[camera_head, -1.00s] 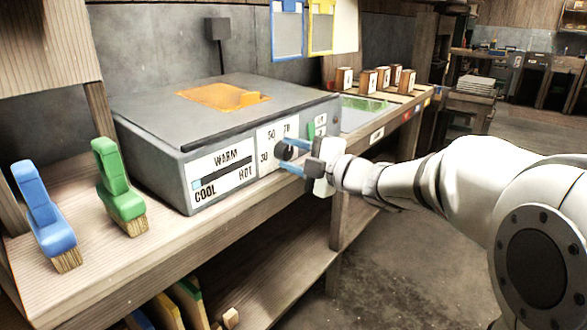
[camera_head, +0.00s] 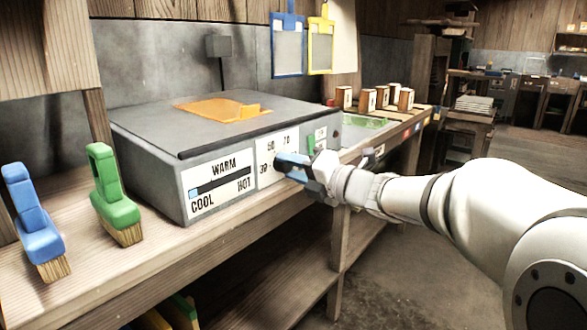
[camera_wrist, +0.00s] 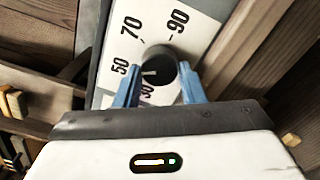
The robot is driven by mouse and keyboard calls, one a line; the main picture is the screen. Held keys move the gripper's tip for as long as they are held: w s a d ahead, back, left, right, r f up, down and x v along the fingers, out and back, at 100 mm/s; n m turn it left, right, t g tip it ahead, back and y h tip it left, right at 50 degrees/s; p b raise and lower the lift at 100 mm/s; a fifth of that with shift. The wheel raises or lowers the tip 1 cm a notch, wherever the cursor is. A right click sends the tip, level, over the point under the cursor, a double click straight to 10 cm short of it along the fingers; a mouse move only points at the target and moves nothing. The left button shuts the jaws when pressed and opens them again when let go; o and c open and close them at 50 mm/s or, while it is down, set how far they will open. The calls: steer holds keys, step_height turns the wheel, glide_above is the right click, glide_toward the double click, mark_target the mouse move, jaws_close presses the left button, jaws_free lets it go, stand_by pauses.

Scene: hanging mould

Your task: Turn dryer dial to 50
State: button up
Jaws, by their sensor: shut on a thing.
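The grey dryer (camera_head: 226,115) stands on the wooden bench. Its round dark dial (camera_wrist: 158,66) sits on a white scale plate (camera_head: 277,146) on the front. The wrist view shows 30, 50, 70 and 90 around the dial. A short pale mark on the dial points roughly left, towards the 50 side; its exact reading is unclear. My gripper (camera_wrist: 160,80), with blue fingers, is shut on the dial, one finger on each side. In the head view my gripper (camera_head: 284,160) hides most of the dial.
A WARM/COOL/HOT gauge (camera_head: 221,182) is left of the scale, with a green switch (camera_head: 310,143) to the right. A green brush (camera_head: 114,194) and a blue brush (camera_head: 34,222) stand left of the dryer. Wooden blocks (camera_head: 381,97) stand behind to the right.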

stand_by(0.3)
steer(key=o, duration=1)
steer(key=shift+c, duration=0.2)
steer(key=p+v, duration=0.2)
steer(key=v, duration=0.5)
steer(key=shift+s+d, duration=0.25)
steer(key=shift+d, duration=0.05)
